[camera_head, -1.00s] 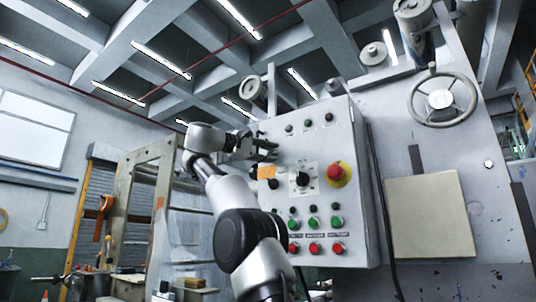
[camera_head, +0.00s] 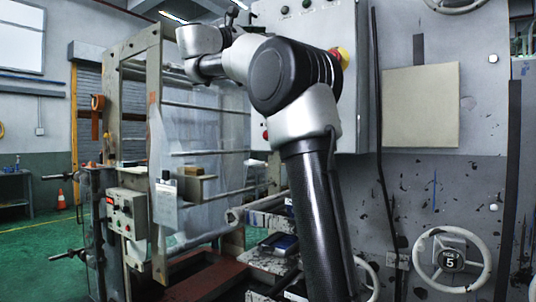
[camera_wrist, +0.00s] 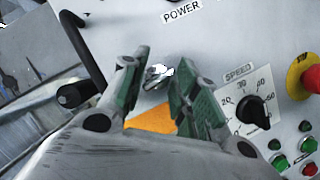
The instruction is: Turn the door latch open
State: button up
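A small silver latch (camera_wrist: 157,75) sits on the light grey face of the control cabinet (camera_wrist: 225,50), in the wrist view. My gripper (camera_wrist: 160,60) is open, with its green-padded fingers on either side of the latch. A gap shows between the latch and each finger; I cannot tell whether either touches it. In the head view my gripper (camera_head: 233,16) is small at the upper left edge of the cabinet (camera_head: 352,110). My arm covers much of the cabinet there, and the latch cannot be made out.
Beside the fingers are an orange plate (camera_wrist: 152,119), a speed dial (camera_wrist: 252,110) and a yellow-red stop button (camera_wrist: 303,78). A black bar handle (camera_wrist: 83,45) and black knob (camera_wrist: 74,95) lie left. A frame (camera_head: 157,150) stands left of the cabinet.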

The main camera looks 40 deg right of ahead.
jog(key=s+a+f+n+t, duration=0.1)
jog(key=a+f+n, duration=0.15)
jog(key=a, duration=0.55)
jog(key=w+d+f+t+y, duration=0.1)
jog(key=w+d+f+y, duration=0.15)
jog(key=f, duration=0.55)
jog(key=w+d+f+t+y, duration=0.1)
jog(key=d+f+t+y, duration=0.15)
jog(key=f, duration=0.55)
jog(key=s+f+g+y, duration=0.1)
jog(key=s+f+y, duration=0.2)
jog(key=s+f, duration=0.2)
jog(key=s+f+g+y, duration=0.1)
jog(key=s+f+y, duration=0.2)
jog(key=f, duration=0.9)
jog(key=s, duration=0.3)
jog(key=shift+a+f+y, duration=0.25)
jog(key=shift+a+y, duration=0.1)
jog(key=shift+y, duration=0.05)
jog(key=shift+m, duration=0.25)
jog(key=o, duration=0.4)
jog(key=shift+w, duration=0.1)
jog(key=shift+c, duration=0.2)
